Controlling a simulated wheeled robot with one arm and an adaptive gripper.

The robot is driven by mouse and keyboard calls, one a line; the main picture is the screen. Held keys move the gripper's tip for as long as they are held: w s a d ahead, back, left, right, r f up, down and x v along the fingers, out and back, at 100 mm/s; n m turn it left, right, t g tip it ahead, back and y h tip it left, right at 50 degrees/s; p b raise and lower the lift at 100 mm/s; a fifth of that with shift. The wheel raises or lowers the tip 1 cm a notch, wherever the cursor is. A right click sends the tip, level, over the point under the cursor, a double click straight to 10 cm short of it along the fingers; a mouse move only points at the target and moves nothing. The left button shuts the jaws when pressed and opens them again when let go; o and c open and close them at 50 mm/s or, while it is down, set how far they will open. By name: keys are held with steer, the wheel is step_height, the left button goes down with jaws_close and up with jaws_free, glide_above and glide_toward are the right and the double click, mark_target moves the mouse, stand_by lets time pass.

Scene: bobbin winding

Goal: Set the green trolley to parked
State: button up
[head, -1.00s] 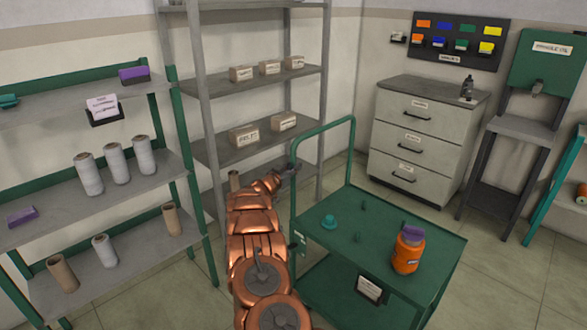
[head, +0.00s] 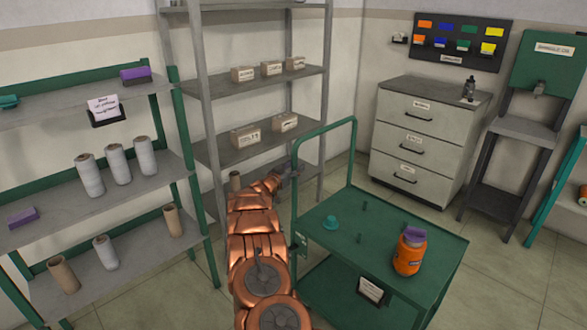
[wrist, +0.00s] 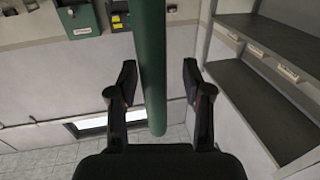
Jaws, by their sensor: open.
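The green trolley (head: 432,240) stands right of my arm in the head view, with a tall looped handle (head: 354,160) at its back left side. My gripper (head: 291,168) is at the left part of that handle, small and partly hard to make out. In the wrist view my gripper (wrist: 160,78) is open, with a green bar (wrist: 152,60) running between its two fingers. The bar appears to be the trolley handle; neither finger visibly presses on it.
A grey shelf rack (head: 258,90) with small labelled boxes stands behind my gripper. A green-framed shelf (head: 70,225) with spools is at left. A grey drawer cabinet (head: 414,135) and a dark stand (head: 510,160) stand behind the trolley. Some floor (head: 510,280) is clear at right.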

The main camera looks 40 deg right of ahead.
steer(key=shift+a, duration=0.15)
steer(key=v, duration=1.1)
steer(key=shift+a, duration=0.35)
